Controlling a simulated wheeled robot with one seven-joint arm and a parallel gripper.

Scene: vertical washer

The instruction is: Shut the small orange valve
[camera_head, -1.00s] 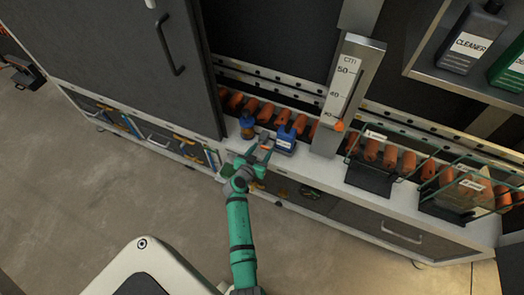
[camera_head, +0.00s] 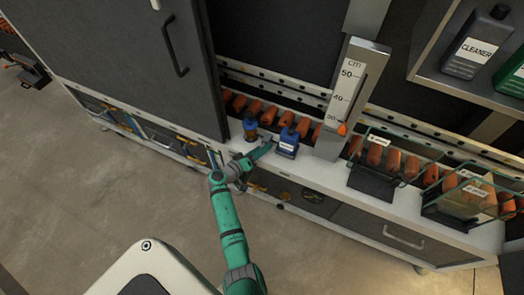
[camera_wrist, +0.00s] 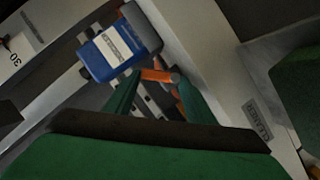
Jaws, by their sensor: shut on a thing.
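The small orange valve handle (camera_wrist: 158,75) is a short orange bar beside the blue labelled body (camera_wrist: 122,45) in the wrist view. My gripper (camera_wrist: 155,82) has its two green fingers on either side of it, shut on the handle. In the head view my gripper (camera_head: 258,155) is at the white ledge, just left of the blue body (camera_head: 288,143). The handle is hidden there by the fingers.
The scale post (camera_head: 346,95) rises to the right. A dark door (camera_head: 165,50) is on the left.

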